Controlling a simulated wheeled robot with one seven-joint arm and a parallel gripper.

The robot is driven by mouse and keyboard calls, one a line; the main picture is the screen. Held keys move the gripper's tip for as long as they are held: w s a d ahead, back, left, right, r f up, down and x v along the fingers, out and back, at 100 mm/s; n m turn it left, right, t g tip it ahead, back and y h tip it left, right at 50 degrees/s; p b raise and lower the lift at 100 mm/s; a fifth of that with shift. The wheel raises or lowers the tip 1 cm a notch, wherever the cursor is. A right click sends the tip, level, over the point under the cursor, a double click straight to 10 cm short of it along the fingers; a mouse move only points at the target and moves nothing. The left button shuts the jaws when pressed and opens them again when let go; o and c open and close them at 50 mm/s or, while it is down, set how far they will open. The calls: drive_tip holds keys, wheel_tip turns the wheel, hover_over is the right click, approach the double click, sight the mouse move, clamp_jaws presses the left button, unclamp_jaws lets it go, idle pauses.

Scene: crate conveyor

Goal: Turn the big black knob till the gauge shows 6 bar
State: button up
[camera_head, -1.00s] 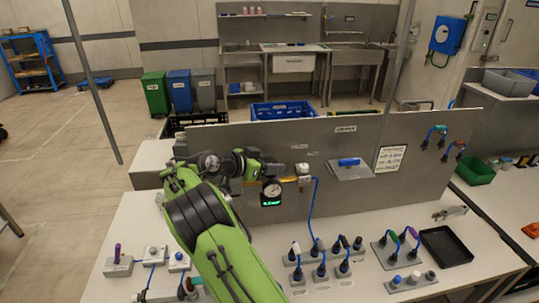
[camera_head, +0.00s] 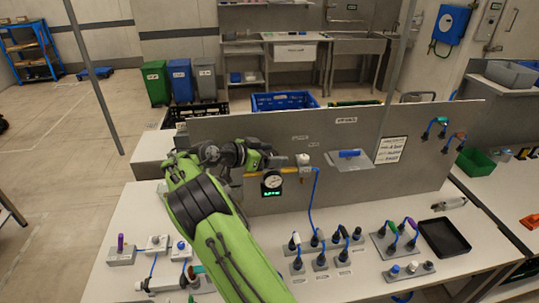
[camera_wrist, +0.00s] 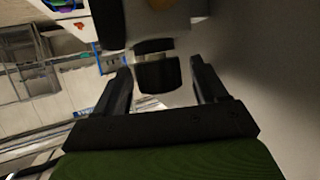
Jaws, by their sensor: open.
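The round gauge (camera_head: 272,181) with a green lit display sits on the brass pipe line in front of the grey panel. The digits are too small to read. In the head view my gripper (camera_head: 264,159) is at the pipe line, just above and left of the gauge. In the wrist view my gripper (camera_wrist: 160,66) is open, with one dark finger on each side of the black knob (camera_wrist: 157,74). I cannot tell whether the fingers touch it. In the head view the knob is not clearly distinguishable from my gripper.
The grey panel (camera_head: 225,135) stands upright close behind the pipe. A blue hose (camera_head: 312,205) runs down from the pipe to several plugs on the table. A blue-handled piece (camera_head: 349,154) sits on the panel to the right. A black tray (camera_head: 444,238) lies further right.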

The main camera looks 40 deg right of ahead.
drive_tip(key=p+v, duration=0.3)
drive_tip(key=v, duration=1.2)
drive_tip(key=shift+a+r+p, duration=0.25)
drive_tip(key=shift+a+p, duration=0.1)
drive_tip(key=shift+p, duration=0.05)
